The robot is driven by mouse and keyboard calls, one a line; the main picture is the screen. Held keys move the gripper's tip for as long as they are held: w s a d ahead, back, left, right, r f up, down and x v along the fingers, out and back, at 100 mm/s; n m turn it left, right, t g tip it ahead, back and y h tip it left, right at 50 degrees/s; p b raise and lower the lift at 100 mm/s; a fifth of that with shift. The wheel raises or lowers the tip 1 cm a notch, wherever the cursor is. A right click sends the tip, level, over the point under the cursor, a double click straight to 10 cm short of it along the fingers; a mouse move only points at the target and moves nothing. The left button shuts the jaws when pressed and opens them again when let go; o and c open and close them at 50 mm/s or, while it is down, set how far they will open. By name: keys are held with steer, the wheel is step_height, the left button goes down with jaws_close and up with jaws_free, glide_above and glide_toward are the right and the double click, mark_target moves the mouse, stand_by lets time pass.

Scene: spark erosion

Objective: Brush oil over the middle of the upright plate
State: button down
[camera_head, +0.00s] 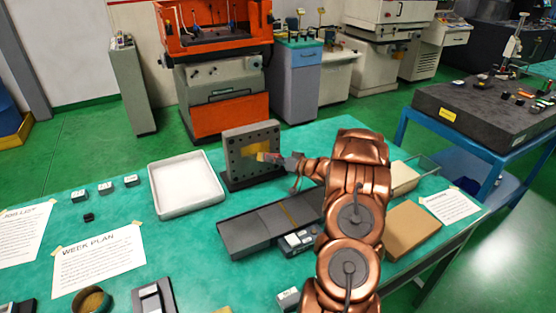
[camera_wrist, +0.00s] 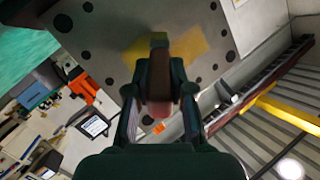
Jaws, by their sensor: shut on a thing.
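The upright plate (camera_head: 236,161) is a grey block with dark holes around its border. It stands on a dark base on the green table. A yellow patch (camera_head: 259,146) covers its middle; I cannot tell if it is wet oil. My gripper (camera_head: 283,160) is in front of the plate's right half, shut on a small brush (camera_head: 272,157) with a reddish handle. The brush end points at the yellow patch. In the wrist view the brush (camera_wrist: 159,82) overlaps the patch (camera_wrist: 190,46) on the plate (camera_wrist: 105,40); I cannot tell whether it touches.
A white tray (camera_head: 187,207) lies left of the plate. A dark flat plate set (camera_head: 250,233) lies in front of it. Small labelled blocks (camera_head: 105,187) and paper sheets (camera_head: 100,262) are on the left. A tan block (camera_head: 412,231) lies right of my arm.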

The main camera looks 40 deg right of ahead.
steer(key=w+a+b, duration=0.1)
steer(key=a, duration=0.5)
steer(key=shift+w+a, duration=0.25)
stand_by(0.4)
steer(key=shift+s+a+b, duration=0.15)
steer(key=shift+s+a, duration=0.1)
steer(key=shift+s, duration=0.7)
steer(key=shift+s+a+b, duration=0.15)
steer(key=shift+s+a, duration=0.1)
steer(key=shift+s, duration=0.75)
steer(key=shift+s+a+b, duration=0.15)
steer(key=shift+s+a, duration=0.1)
steer(key=shift+s, duration=0.7)
steer(key=shift+s, duration=0.1)
steer(key=s, duration=0.2)
steer(key=shift+s+a, duration=0.35)
steer(key=shift+a, duration=0.05)
steer(key=shift+w, duration=0.1)
